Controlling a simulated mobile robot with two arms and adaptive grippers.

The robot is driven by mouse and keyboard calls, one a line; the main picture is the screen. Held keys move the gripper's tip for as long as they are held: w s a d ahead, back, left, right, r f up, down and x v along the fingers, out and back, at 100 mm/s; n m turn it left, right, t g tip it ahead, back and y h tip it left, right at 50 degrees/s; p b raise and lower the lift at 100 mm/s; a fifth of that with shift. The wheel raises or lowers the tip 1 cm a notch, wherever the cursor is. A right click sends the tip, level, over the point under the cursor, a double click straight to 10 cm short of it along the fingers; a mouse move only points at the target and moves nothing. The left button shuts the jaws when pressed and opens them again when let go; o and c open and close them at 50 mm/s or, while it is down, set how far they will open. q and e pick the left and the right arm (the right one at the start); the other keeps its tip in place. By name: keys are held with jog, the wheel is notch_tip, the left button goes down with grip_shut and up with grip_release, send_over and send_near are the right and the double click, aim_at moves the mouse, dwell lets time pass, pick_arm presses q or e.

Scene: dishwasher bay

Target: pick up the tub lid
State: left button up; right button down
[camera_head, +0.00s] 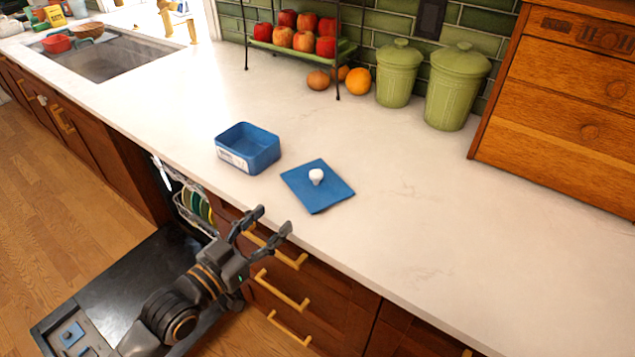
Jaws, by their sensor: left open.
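The tub lid (333,190) is a flat blue square with a white knob (316,176) on top. It lies on the countertop near the front edge, knob up. The open blue tub (248,148) stands just left of it, apart from it, with a white label on its front side. My left gripper (270,222) is open and empty, with its fingers spread. It is in front of the counter edge, below and left of the lid in the picture, and not touching it. My right gripper is not in view.
The dishwasher door (120,275) hangs open below the counter at left. Green canisters (457,85), an orange (358,81) and an apple rack (300,48) stand along the back wall. A wooden cabinet (560,100) is at right. The counter right of the lid is clear.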

pick_arm(q)
jog(key=shift+w+r, duration=0.35)
jog(key=shift+w, duration=0.25)
send_near(312, 177)
jog(key=p+x, duration=0.1)
jog(key=x, duration=0.1)
jog(key=shift+w+d+f, duration=0.1)
jog(key=shift+w+d, duration=0.1)
jog(key=shift+w, duration=0.1)
jog(key=shift+w+d, duration=0.3)
jog(key=shift+w, duration=0.15)
jog(key=p+x, duration=0.1)
jog(key=x, duration=0.3)
jog(key=shift+d, duration=0.15)
jog(key=shift+w+d, duration=0.35)
jog(key=shift+w, duration=0.15)
jog(key=shift+s, duration=0.1)
grip_shut()
